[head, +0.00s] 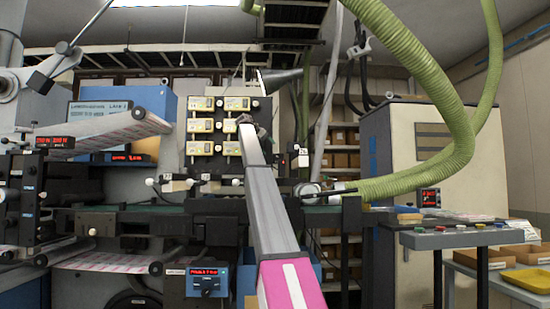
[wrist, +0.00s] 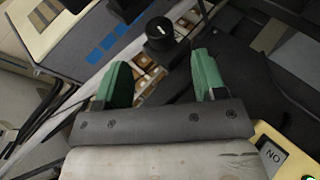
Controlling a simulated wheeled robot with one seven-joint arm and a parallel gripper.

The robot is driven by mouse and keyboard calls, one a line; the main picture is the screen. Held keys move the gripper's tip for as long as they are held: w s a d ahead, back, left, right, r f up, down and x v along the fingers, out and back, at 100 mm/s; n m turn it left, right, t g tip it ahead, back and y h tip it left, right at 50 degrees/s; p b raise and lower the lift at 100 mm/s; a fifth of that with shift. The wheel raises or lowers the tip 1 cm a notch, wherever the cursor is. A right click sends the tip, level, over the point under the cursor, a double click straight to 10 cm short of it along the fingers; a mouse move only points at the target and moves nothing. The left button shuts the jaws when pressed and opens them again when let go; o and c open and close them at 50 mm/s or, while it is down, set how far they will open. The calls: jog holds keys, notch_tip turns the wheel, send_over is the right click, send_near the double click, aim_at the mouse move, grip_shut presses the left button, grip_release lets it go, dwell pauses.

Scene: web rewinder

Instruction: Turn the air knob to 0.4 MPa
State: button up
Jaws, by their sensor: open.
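A round black knob (wrist: 160,33) with a white mark on its face shows in the wrist view, at the upper middle. I cannot tell for sure that it is the air knob, and no pressure reading is legible. My gripper (wrist: 161,76) is open, with one green finger at either side of the view and nothing held between them. The knob appears beyond the fingertips, roughly in line with the gap and apart from both fingers. In the head view my arm reaches up to the panel (head: 210,172) of yellow modules; its end hides part of the panel, and the fingers are not clear there.
Yellow modules (head: 201,126) with small black knobs crowd the panel. A thick green hose (head: 430,75) loops down at the right. A printed web (head: 125,130) runs at the left. A button console (head: 460,238) stands at the lower right.

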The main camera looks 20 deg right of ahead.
aim_at(277, 156)
jog(key=x, duration=0.7)
jog(key=shift+d+f, duration=0.15)
jog(key=shift+d, duration=0.1)
jog(key=c, duration=0.9)
